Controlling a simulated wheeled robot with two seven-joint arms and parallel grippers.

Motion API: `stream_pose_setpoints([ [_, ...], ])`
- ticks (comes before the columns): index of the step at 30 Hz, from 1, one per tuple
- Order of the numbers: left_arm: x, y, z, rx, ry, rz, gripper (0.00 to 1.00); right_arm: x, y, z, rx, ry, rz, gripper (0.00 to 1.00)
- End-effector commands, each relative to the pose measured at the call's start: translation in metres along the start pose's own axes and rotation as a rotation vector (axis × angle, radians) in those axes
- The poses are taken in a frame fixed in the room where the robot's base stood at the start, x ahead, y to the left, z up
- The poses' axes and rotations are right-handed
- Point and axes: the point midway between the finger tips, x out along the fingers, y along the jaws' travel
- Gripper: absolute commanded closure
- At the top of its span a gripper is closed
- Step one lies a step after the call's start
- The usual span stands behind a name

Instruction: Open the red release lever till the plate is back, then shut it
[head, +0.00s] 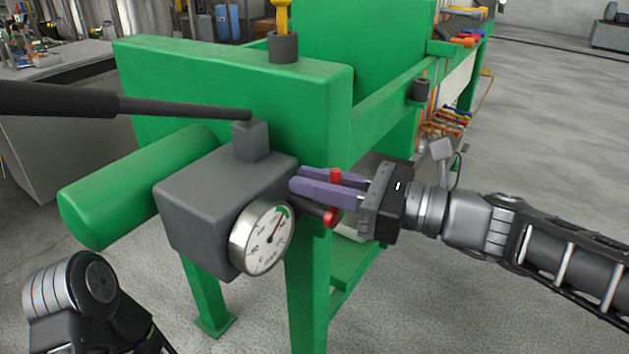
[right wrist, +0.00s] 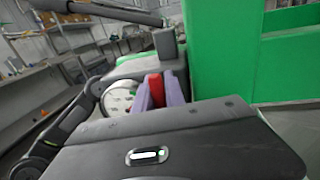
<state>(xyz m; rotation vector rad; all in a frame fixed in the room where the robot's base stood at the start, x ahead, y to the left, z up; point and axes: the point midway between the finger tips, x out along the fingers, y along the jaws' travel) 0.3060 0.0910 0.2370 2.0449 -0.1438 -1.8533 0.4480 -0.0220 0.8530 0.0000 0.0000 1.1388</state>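The red release lever (head: 332,218) is on the right side of a dark grey pump block (head: 200,200), beside a short dark stem. My right gripper (head: 308,188) reaches in from the right, with one purple finger on each side of the lever. In the right wrist view the red lever (right wrist: 155,90) fills the gap between the fingers (right wrist: 158,92), so the gripper looks shut on it. Part of the lever is hidden by the nearer finger. A large green upright plate (head: 365,50) stands behind the green end beam; I cannot tell whether it is the task's plate. My left gripper is out of view.
A round gauge (head: 262,238) sits on the block's front, its needle pointing up right near a green band. A long dark handle (head: 150,106) extends left from the block's top. A green cylinder (head: 130,190) and frame legs (head: 307,290) are close by.

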Motion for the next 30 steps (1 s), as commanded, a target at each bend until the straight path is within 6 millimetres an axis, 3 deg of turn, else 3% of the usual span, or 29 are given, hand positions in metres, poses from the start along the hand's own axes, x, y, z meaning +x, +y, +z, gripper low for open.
stream_pose_setpoints([
  [5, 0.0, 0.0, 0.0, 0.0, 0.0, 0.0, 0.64, -0.0001, 0.0, 0.0, 0.0, 0.0, 0.0, 1.0],
  [30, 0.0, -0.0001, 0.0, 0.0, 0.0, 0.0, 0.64, -0.0002, -0.0001, -0.0002, 0.0, 0.0, 0.0, 1.0],
])
